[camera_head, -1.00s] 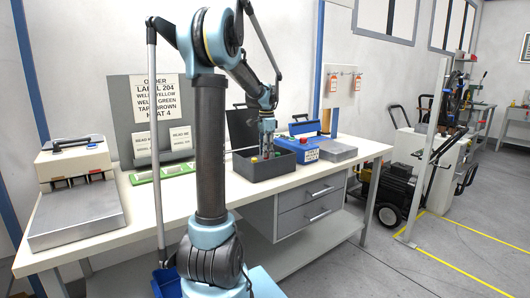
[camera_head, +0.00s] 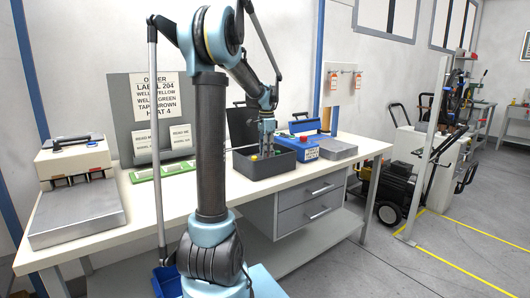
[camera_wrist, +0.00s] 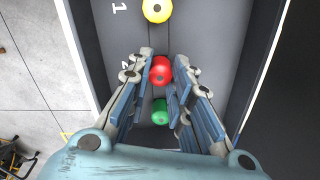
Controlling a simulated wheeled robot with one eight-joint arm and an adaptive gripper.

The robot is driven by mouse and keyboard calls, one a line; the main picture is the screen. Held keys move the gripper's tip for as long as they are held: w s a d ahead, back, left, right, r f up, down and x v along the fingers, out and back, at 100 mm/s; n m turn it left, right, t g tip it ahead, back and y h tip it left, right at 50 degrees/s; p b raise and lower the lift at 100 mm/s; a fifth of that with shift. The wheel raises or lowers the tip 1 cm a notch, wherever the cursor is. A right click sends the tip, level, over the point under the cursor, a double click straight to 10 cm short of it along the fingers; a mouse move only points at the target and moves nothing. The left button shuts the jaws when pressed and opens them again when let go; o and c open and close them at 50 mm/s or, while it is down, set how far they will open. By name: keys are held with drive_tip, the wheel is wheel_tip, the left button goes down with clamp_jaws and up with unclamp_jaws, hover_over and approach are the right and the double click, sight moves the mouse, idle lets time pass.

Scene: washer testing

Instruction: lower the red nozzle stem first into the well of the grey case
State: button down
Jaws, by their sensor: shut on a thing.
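The grey case (camera_head: 281,167) stands open on the workbench, its dark lid raised behind it. My gripper (camera_head: 267,148) is over the case and points down into it. In the wrist view my gripper (camera_wrist: 163,82) is shut on the red nozzle (camera_wrist: 161,70), with one finger on each side. The nozzle's stem is hidden below its round top, and I cannot tell how deep it sits. A yellow nozzle (camera_wrist: 157,10) is in the case beyond the red one. A green nozzle (camera_wrist: 160,111) is on the near side, between the finger links.
A blue box (camera_head: 304,148) and a grey plate (camera_head: 338,149) stand right of the case. A green tray (camera_head: 178,168) is on its left. An order board (camera_head: 153,110) stands behind. The case walls are close to my fingers.

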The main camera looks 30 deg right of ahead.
drive_tip(key=shift+f, duration=0.1)
drive_tip(key=c, duration=1.4)
unclamp_jaws()
drive_tip(key=shift+o, duration=0.2)
wheel_tip(320, 180, up, 12)
drive_tip(key=shift+w, duration=0.15)
